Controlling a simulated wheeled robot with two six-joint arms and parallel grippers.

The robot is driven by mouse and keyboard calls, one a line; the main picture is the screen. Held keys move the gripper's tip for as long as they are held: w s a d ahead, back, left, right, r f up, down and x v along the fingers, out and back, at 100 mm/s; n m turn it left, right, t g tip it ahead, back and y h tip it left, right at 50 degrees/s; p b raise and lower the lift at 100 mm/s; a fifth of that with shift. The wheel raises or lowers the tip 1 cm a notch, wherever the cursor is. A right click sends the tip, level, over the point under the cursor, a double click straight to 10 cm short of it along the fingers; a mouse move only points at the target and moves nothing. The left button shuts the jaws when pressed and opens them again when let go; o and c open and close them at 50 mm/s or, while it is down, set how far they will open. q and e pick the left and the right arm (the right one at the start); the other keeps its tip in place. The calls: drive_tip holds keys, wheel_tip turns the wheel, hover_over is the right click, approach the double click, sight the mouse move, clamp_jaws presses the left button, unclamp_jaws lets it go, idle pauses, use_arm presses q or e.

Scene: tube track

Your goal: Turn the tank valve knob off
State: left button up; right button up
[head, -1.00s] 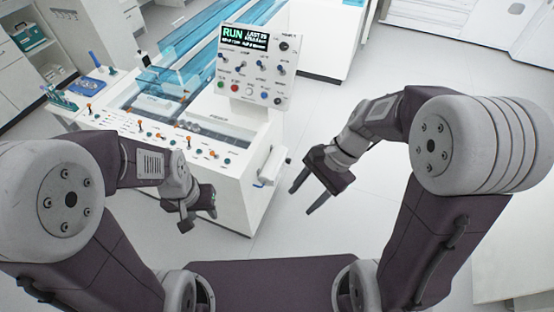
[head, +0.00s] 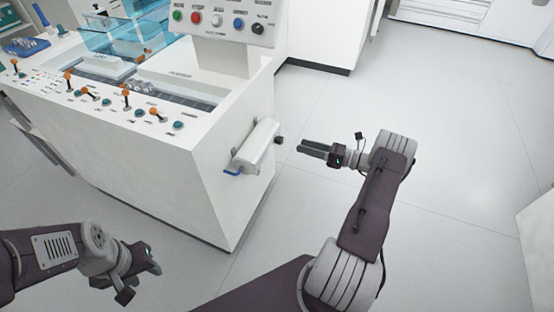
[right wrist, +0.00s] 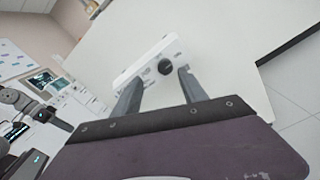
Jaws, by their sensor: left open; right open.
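The tank valve knob (right wrist: 165,67) is black and round, on a white box (right wrist: 148,62) on the tank's side. In the head view the knob (head: 279,140) sticks out at the right end of that white box (head: 257,146). My right gripper (head: 303,148) is open and empty, just right of the knob and pointing at it. In the right wrist view its fingers (right wrist: 158,77) lie either side of the knob's line, with the knob a little beyond the tips; I see no contact. My left gripper (head: 143,282) is open and empty, low at the left, away from the knob.
The white tank bench (head: 205,150) carries several orange-tipped levers (head: 127,98) on top and a control panel (head: 222,22) above. A blue handle (head: 232,172) sits under the white box. The floor (head: 430,120) to the right is clear.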

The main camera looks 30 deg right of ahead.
sight(282, 140)
drive_tip(key=b+x, duration=0.1)
drive_tip(key=x, duration=0.1)
drive_tip(key=b+x, duration=0.1)
drive_tip(key=x, duration=0.2)
drive_tip(key=f+x, duration=0.1)
drive_tip(key=x, duration=0.1)
drive_tip(key=shift+w+d+b, duration=0.1)
drive_tip(key=shift+w+b, duration=0.2)
drive_tip(key=shift+b, duration=0.1)
drive_tip(key=shift+w, duration=0.2)
use_arm(q)
wheel_tip(282, 140, down, 4)
use_arm(e)
clamp_jaws()
